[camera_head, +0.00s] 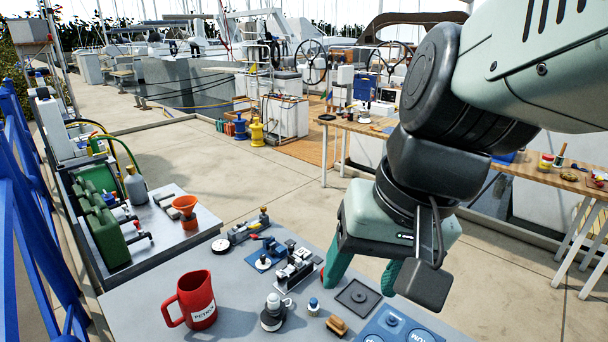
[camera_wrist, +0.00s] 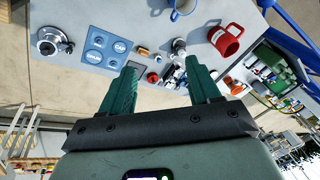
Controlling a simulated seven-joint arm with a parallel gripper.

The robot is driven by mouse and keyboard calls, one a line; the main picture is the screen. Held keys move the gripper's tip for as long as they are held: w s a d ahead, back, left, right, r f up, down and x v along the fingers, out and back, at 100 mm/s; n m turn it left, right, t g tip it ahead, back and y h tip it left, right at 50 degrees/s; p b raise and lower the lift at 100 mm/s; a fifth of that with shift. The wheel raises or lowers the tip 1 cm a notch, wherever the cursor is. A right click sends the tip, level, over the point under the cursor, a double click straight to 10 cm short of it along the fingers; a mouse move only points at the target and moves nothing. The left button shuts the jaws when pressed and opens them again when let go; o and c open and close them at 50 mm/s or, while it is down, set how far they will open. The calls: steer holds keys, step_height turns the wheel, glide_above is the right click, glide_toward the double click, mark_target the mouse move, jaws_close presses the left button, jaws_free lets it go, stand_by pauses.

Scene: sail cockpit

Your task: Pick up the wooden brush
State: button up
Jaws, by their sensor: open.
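The wooden brush (camera_head: 337,326) is a small tan block with a darker part, lying near the front of the grey table (camera_head: 235,265). It also shows in the wrist view (camera_wrist: 143,51), beyond my fingertips and slightly left of the middle between them. My gripper (camera_head: 362,275) hangs above the right side of the table, farther back than the brush and apart from it. Its two green fingers show in the wrist view (camera_wrist: 161,72), spread wide with nothing held between them.
A blue labelled tray (camera_head: 400,328) and a dark square plate (camera_head: 358,297) flank the brush. A small blue-capped bottle (camera_head: 313,307), a silver-topped fitting (camera_head: 273,311) and a red jug (camera_head: 196,299) stand left. A blue mug (camera_wrist: 183,9) shows in the wrist view.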

steer(key=w+a+f+m+y, duration=0.1)
steer(key=w+f+m+y, duration=0.8)
steer(key=w+f+m, duration=0.55)
steer(key=m+t+h, duration=0.2)
steer(key=m+t, duration=0.5)
steer(key=m, duration=0.5)
glide_toward(331, 317)
steer(key=shift+w+f+n, duration=0.2)
steer(key=shift+f+n, duration=0.05)
steer(key=shift+f, duration=0.6)
steer(key=x, duration=1)
steer(key=shift+w+a+r, duration=0.1)
steer(key=shift+w+a, duration=0.05)
steer(key=shift+w, duration=0.25)
steer(key=c, duration=1)
steer(key=shift+c, duration=0.2)
steer(key=shift+r, duration=0.15)
